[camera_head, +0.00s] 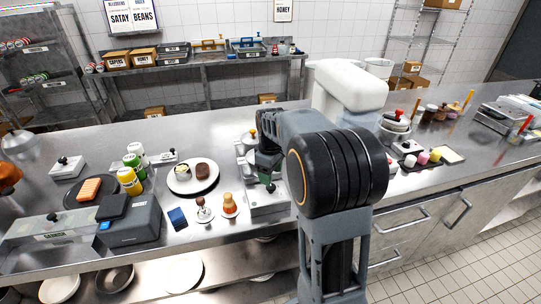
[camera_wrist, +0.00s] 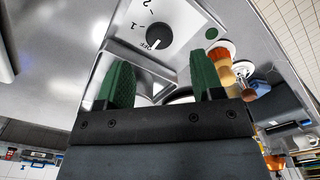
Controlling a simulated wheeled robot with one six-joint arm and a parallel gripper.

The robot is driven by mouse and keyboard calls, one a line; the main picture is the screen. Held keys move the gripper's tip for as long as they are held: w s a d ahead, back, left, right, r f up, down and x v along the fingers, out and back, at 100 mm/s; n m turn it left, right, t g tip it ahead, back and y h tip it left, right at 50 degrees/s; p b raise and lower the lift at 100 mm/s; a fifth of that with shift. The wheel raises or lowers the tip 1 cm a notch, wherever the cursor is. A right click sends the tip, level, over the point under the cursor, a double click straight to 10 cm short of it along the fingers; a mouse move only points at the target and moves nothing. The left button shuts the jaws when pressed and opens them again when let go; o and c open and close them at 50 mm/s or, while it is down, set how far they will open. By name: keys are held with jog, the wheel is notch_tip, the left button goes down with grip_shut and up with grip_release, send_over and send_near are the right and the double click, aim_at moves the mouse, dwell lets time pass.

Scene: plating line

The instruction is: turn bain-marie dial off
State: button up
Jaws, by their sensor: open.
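The bain-marie (camera_head: 267,203) is a metal unit on the counter, partly hidden behind my arm in the head view. Its dial (camera_wrist: 159,36) is a round black knob on a pale panel in the wrist view, with OFF, 1 and 2 printed along its left side. A small white mark on the knob appears to lie on the side of the OFF print. My gripper (camera_wrist: 161,72) is open, its two green fingers apart with nothing held between them. The dial is beyond the fingertips, roughly centred between them.
A plate (camera_head: 193,188) with food stands left of the bain-marie. Pots and small jars (camera_head: 427,113) stand on the right counter.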

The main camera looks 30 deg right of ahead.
aim_at(271, 187)
notch_tip(271, 187, up, 8)
jog(key=shift+r, duration=0.15)
dwell(0.7)
